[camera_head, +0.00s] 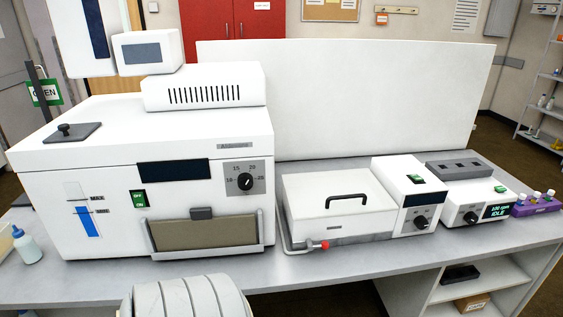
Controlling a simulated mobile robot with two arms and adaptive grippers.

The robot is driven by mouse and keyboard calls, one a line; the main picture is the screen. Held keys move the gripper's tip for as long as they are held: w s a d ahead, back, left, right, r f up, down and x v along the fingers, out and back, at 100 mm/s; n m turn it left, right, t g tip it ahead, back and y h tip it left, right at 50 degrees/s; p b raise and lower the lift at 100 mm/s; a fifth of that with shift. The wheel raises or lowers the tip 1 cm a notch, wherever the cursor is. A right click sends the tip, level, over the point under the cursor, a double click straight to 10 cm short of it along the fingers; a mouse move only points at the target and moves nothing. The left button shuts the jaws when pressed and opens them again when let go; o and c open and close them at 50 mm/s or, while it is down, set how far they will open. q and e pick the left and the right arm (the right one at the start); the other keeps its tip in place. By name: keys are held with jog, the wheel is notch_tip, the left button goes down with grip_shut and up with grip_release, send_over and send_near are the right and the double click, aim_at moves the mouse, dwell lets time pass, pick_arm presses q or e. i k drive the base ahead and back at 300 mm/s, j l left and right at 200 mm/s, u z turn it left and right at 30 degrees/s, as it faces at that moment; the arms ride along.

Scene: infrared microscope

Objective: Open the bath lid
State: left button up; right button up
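The white bath lid (311,194) with a black arched handle (347,201) lies flat and closed on the bath, in the middle right of the head view. The bath's control box (411,180) joins it on the right, with a green switch, a dark display and a dial. A red-tipped tap (325,245) sticks out at the bath's front. Neither of my grippers is in view. The inside of the bath is hidden under the lid.
A large white machine (90,150) stands left of the bath on the grey bench (300,272). Right of the bath are a white device reading IDLE (477,211) and a purple rack (537,205). A white panel (370,90) rises behind. A bottle (27,248) stands far left.

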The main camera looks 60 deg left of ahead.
aim_at(362, 195)
jog(key=u, duration=1.65)
